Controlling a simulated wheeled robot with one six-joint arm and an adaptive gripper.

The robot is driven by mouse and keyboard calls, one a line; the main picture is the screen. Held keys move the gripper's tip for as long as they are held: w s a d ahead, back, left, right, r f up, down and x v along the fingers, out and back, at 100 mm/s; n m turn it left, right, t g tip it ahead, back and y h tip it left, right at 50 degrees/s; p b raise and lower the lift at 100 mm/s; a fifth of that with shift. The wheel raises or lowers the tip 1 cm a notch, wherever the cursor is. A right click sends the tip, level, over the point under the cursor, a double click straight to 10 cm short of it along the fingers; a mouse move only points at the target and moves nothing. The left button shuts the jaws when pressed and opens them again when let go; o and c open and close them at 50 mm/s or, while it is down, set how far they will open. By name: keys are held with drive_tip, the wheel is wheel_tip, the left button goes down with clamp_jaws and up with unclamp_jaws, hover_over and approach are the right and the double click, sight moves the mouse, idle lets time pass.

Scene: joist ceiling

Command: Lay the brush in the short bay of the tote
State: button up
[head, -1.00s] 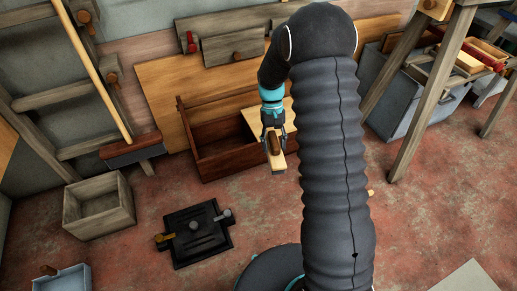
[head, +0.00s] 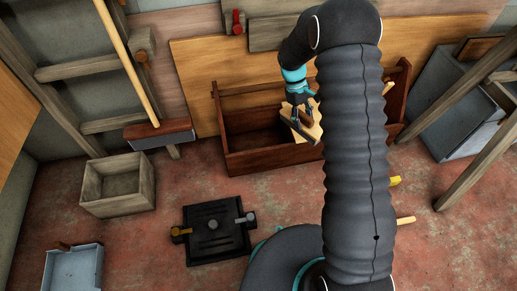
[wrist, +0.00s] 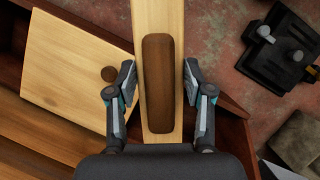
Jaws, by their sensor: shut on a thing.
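My gripper (head: 301,106) is shut on the brush (head: 307,117), a pale wooden board with a rounded brown grip. It holds the brush above the tote, tilted in the head view. The brush also shows in the wrist view (wrist: 158,85), running lengthwise between the two fingers. The tote (head: 262,160) is a long, low reddish-brown wooden box against the back wall. In the wrist view a pale board with a small brown knob (wrist: 70,75) lies over part of the tote. The brush, gripper and arm hide much of its inside, so I cannot tell the bays apart.
A wooden crate (head: 118,203), a black plate with levers (head: 215,232) and a blue-grey tray (head: 72,270) stand on the floor to the left. A broom (head: 160,134) leans at the back left. Wooden legs (head: 480,160) and a grey cabinet (head: 450,115) stand at right.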

drive_tip(key=w+a+f+n+t+b, duration=0.25)
drive_tip(key=w+a+f+n, duration=0.2)
drive_tip(key=a+n, duration=0.35)
drive_tip(key=w+a+f+n+t+b, duration=0.2)
drive_tip(key=w+a+f+n+t, duration=0.15)
drive_tip(key=a+f+n, duration=0.35)
drive_tip(key=shift+n, duration=0.8)
drive_tip(key=f+b, duration=0.1)
drive_tip(key=f, duration=0.9)
drive_tip(key=s+f+b, duration=0.1)
drive_tip(key=f, duration=0.5)
drive_tip(key=shift+a+b, duration=0.2)
drive_tip(key=shift+b, duration=0.1)
drive_tip(key=shift+f, duration=0.1)
drive_tip(key=o, duration=1.4)
drive_tip(key=shift+c, duration=0.2)
drive_tip(key=p+v, duration=0.2)
drive_tip(key=v, duration=1)
